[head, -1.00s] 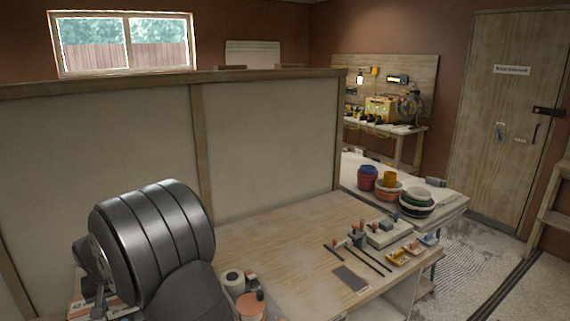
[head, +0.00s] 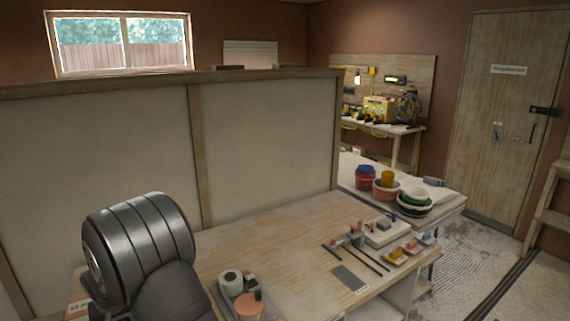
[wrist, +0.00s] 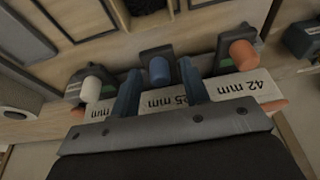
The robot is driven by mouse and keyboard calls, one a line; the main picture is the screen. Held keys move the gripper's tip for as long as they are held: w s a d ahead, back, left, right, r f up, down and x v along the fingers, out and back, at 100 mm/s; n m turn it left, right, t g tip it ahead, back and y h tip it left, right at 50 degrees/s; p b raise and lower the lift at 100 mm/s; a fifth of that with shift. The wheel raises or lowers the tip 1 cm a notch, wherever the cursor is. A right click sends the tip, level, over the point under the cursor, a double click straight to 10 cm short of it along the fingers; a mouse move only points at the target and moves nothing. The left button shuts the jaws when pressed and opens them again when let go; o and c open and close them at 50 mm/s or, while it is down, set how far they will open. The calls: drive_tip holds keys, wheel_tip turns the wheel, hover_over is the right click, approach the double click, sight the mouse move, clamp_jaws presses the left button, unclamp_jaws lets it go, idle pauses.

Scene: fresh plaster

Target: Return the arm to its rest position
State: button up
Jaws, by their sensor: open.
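My gripper (wrist: 160,85) shows in the wrist view with its two blue fingers apart. I see nothing held between them. Beyond the fingers, a white strip (wrist: 232,84) reads "42 mm" and, partly covered, "25 mm". Dark tools with rounded ends stand along it: a white end (wrist: 92,90), a blue end (wrist: 159,70) seen between the fingers, and an orange end (wrist: 243,54). I cannot tell how far they are from the fingertips. In the head view, my dark arm fills the lower left and my gripper is not in sight.
The wooden bench (head: 285,250) carries a tray (head: 388,234), a grey plate (head: 349,278), rods and small coloured pieces at right. A white roll (head: 230,280) stands near my arm. Bowls (head: 414,202) stand farther back. A plastered panel (head: 265,150) rises behind the bench.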

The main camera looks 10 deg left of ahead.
drive_tip(key=shift+s+d, duration=0.2)
drive_tip(key=shift+s, duration=0.05)
drive_tip(key=shift+w+a+r, duration=0.15)
drive_tip(key=shift+w+r, duration=0.05)
drive_tip(key=shift+r, duration=0.2)
wheel_tip(320, 180, up, 8)
drive_tip(key=shift+a+f, duration=0.1)
drive_tip(key=shift+f, duration=0.05)
wheel_tip(320, 180, down, 9)
drive_tip(key=shift+r, duration=0.1)
drive_tip(key=s+d, duration=0.2)
drive_tip(key=d, duration=0.1)
drive_tip(key=shift+s+r, duration=0.2)
drive_tip(key=shift+s, duration=0.2)
drive_tip(key=w+a, duration=0.3)
wheel_tip(320, 180, up, 8)
drive_tip(key=shift+r, duration=0.25)
